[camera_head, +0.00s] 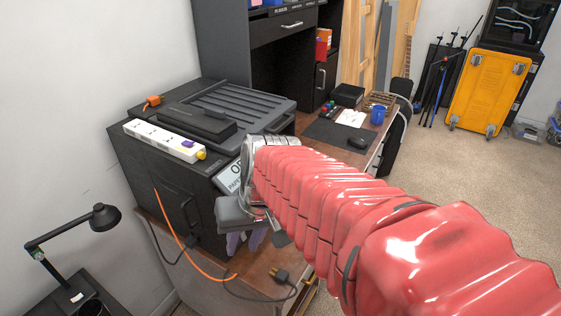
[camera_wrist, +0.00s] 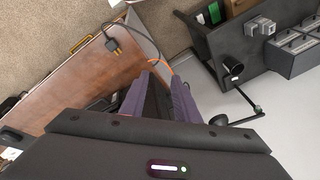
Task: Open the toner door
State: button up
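The black printer (camera_head: 165,175) stands on a wooden desk in the head view. Its left side has a shut panel (camera_head: 172,195) with a dark handle; I cannot tell whether this is the toner door. A pale sign (camera_head: 230,178) with partly hidden lettering is on the front. My gripper (camera_head: 243,242) is just in front of the printer, low near the desk, and hides part of the front. In the wrist view its two purplish fingers (camera_wrist: 160,82) are apart, with a dark surface showing between them. I see no contact with a door.
A white power strip (camera_head: 165,140) and a flat black box (camera_head: 195,122) lie on the printer. An orange cable (camera_head: 182,238) and a black plug (camera_head: 282,274) lie at the desk's front. A black lamp (camera_head: 75,230) stands at lower left.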

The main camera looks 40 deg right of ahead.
jog(key=w+d+f+m+t+y, duration=0.1)
jog(key=w+d+f+m+y, duration=0.25)
jog(key=d, duration=0.45)
jog(key=w+d+f+m+t+y, duration=0.2)
jog(key=w+d+m, duration=0.15)
jog(key=d, duration=0.45)
jog(key=w+d+m+t+h, duration=0.1)
jog(key=d+m+t, duration=0.2)
jog(key=d+t, duration=0.5)
jog(key=d, duration=1.1)
jog(key=shift+d+r, duration=0.3)
jog(key=x, duration=1.4)
jog(key=shift+d+r, duration=0.25)
jog(key=shift+w, duration=0.1)
jog(key=shift+c, duration=0.6)
